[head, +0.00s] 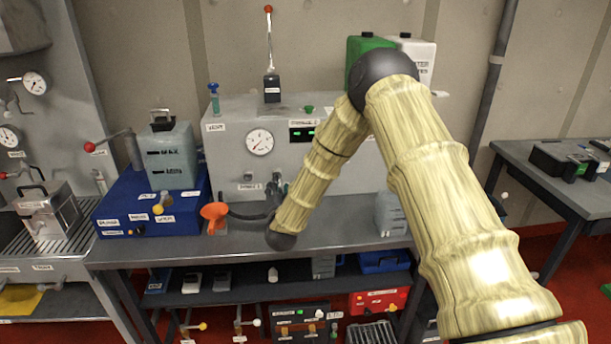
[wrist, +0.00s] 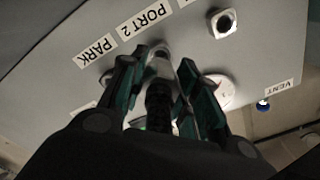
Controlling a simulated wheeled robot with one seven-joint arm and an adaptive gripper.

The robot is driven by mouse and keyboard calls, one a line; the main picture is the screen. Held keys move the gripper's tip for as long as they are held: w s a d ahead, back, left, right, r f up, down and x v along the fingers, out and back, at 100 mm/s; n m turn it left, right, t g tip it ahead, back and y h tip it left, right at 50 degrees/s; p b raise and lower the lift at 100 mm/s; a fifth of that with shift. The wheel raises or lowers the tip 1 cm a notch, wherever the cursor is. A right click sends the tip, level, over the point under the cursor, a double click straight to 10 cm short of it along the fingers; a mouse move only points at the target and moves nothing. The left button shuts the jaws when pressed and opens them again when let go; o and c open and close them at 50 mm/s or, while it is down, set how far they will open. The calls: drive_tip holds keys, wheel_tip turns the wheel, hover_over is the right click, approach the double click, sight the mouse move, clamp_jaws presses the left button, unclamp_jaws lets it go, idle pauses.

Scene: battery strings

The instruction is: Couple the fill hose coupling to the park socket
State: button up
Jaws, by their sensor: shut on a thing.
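My gripper (wrist: 158,85) is shut on the fill hose coupling (wrist: 160,62), a grey metal piece with a black ribbed hose end (wrist: 158,100) behind it. The coupling points at the grey panel, near the PORT 2 label (wrist: 145,20); whether it touches the panel is unclear. The PARK label (wrist: 95,47) is to its left in the wrist view. A small round part (wrist: 106,78) below that label may be the park socket, mostly hidden by a finger. In the head view my arm hides most of the gripper, low in front of the grey cabinet.
The grey cabinet (head: 228,140) carries a round gauge (head: 260,142). An orange funnel (head: 214,212) stands on the bench by the black hose (head: 245,212). A blue unit (head: 120,208) is to the left, a clear container (head: 390,215) to the right. A dark fitting (wrist: 223,22) protrudes from the panel.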

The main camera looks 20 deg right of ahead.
drive_tip(key=shift+v, duration=2.45)
drive_tip(key=s+d+m+p, duration=0.2)
drive_tip(key=s+d, duration=0.1)
drive_tip(key=d, duration=0.6)
drive_tip(key=shift+d+f, duration=0.15)
drive_tip(key=shift+d, duration=0.05)
drive_tip(key=shift+b+x, duration=1.05)
drive_tip(key=shift+x, duration=1.8)
drive_tip(key=shift+b, duration=0.8)
